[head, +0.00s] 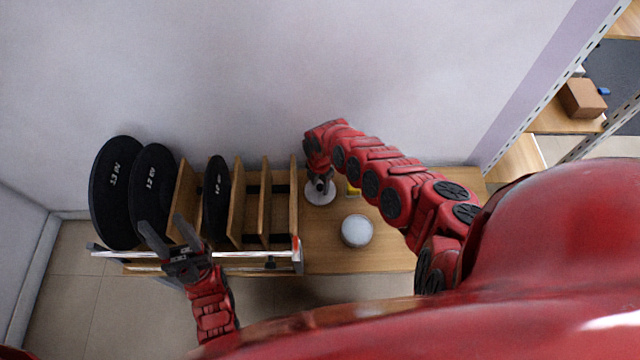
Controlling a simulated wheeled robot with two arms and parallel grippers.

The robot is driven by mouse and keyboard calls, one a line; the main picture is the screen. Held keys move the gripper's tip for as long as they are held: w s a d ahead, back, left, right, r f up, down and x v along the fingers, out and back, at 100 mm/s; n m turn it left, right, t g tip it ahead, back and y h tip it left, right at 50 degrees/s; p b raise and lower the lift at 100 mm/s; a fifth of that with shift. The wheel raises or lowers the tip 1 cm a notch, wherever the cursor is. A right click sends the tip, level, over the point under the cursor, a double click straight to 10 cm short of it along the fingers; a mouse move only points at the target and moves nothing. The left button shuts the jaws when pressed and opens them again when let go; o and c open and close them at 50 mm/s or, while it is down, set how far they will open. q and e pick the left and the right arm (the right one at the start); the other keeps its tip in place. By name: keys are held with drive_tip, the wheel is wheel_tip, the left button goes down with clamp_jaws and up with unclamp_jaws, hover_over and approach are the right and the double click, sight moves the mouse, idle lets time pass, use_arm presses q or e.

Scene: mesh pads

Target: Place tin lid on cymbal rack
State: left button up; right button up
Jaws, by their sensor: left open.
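The cymbal rack (237,215) is a wooden rack with upright dividers on the left of the table, holding several black discs (115,180) on edge. A pale flat disc (312,196), perhaps the tin lid, shows at the tip of my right gripper (321,187). I cannot tell whether the gripper holds it or is only above it. A round tin-like thing with a pale top (357,231) stands on the table to the right of that disc. My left gripper (164,222) is open and empty over the rack's front, near the discs.
The wooden table (390,260) is mostly clear on the right. A small yellow thing (352,190) is partly hidden behind my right arm. A metal shelf with a cardboard box (582,100) stands at the far right. A wall (250,70) closes off the back.

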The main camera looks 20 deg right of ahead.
drive_tip(key=shift+o, duration=0.4)
drive_tip(key=shift+r+p, duration=0.3)
drive_tip(key=shift+p, duration=0.05)
wheel_tip(320, 180, up, 12)
drive_tip(key=p, duration=0.2)
drive_tip(key=shift+f+p, duration=0.15)
drive_tip(key=shift+p, duration=0.15)
